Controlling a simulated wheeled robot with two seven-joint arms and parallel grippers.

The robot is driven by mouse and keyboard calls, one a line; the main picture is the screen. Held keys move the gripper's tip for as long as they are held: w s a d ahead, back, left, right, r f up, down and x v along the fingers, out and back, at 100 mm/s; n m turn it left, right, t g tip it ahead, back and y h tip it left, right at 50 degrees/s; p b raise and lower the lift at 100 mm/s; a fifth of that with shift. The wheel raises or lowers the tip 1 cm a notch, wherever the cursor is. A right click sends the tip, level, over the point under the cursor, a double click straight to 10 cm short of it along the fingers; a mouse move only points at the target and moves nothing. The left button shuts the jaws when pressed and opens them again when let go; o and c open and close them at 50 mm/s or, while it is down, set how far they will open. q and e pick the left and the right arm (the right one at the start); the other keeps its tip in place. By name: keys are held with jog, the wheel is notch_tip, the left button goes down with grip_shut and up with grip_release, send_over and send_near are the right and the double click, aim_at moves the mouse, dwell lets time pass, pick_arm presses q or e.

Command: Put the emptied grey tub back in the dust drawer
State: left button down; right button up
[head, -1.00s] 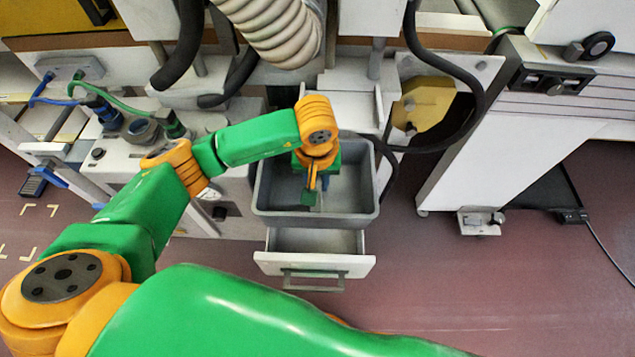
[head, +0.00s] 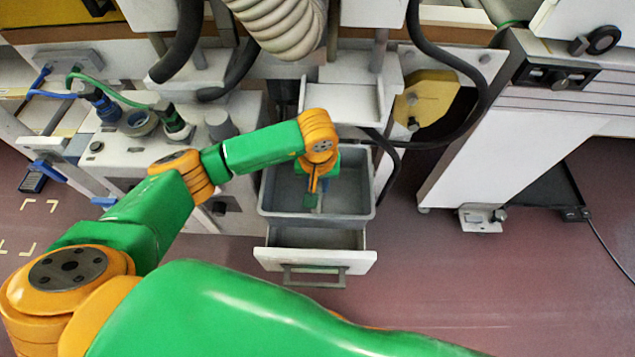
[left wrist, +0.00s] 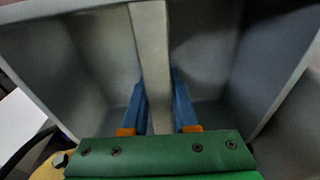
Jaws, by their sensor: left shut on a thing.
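The grey tub (head: 345,226) is an open box, roughly level, over the back part of the pulled-out dust drawer (head: 316,258). The drawer has a white front with a grey handle, and a strip of its inside shows in front of the tub. How far the tub's underside is from the drawer floor is hidden. My left gripper (head: 313,203) reaches down inside the tub. In the left wrist view, its blue fingers (left wrist: 160,110) are shut on the grey bar (left wrist: 150,50) that crosses the tub, whose inside looks empty. My right gripper is not in view.
A white machine body (head: 190,190) with hose fittings stands left of the drawer. A black hose (head: 470,110) loops down close to the tub's right side. A white cabinet (head: 500,140) stands farther right. The floor in front of the drawer is clear.

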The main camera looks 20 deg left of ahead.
pick_arm(q)
jog(key=c, duration=0.7)
grip_release()
jog(key=shift+r+p, duration=0.3)
jog(key=shift+p, duration=0.05)
jog(key=shift+r+p, duration=0.65)
jog(key=shift+p, duration=0.1)
jog(key=r, duration=0.3)
jog(key=s+r, duration=0.1)
jog(key=r, duration=0.7)
jog(key=shift+s+d+r, duration=0.2)
jog(key=shift+s+d, duration=0.05)
